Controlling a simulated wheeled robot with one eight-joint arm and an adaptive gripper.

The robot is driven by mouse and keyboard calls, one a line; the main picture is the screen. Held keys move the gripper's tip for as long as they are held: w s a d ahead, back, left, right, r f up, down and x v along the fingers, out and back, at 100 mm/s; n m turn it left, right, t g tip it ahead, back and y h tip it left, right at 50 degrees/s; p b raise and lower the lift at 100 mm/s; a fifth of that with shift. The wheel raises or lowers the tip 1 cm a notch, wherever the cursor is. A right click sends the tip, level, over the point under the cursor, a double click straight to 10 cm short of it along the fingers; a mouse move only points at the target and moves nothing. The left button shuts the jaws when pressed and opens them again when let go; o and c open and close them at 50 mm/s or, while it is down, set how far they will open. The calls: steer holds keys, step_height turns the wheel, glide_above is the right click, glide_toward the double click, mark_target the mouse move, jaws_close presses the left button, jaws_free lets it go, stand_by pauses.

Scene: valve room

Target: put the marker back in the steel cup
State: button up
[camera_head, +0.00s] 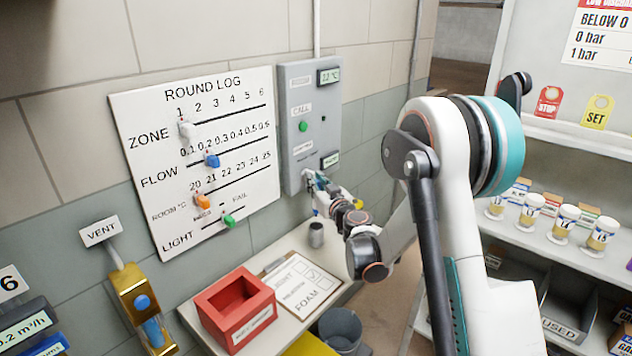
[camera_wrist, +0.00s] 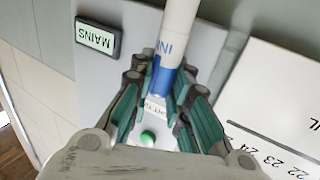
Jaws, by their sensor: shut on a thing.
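My gripper (camera_head: 320,188) is in front of the lower part of the grey wall panel. In the wrist view its teal-padded fingers (camera_wrist: 160,92) are shut on a marker (camera_wrist: 177,35), which has a white body with blue lettering and a blue band. The marker reaches out past the fingers to the top of that view. In the head view the marker is too small to make out clearly. The steel cup (camera_head: 316,235) stands upright on the ledge by the wall, below my gripper and apart from it. Its inside cannot be made out. The cup is not in the wrist view.
The grey panel (camera_head: 304,80) with displays and a green button is close behind my gripper. The round log board (camera_head: 245,110) is left of it. A red open box (camera_head: 215,325) and a clipboard sheet (camera_head: 302,284) lie on the ledge (camera_head: 268,262). A bin (camera_head: 341,328) stands below.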

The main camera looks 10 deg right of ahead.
steer(key=shift+f+b, duration=2.35)
steer(key=shift+f, duration=1.35)
steer(key=o, duration=0.9)
steer(key=s, duration=0.4)
steer(key=s+d, duration=0.1)
steer(key=s, duration=0.3)
steer(key=s+d, duration=0.1)
steer(key=s, duration=0.2)
steer(key=shift+s+d, duration=0.1)
steer(key=shift+s, duration=0.3)
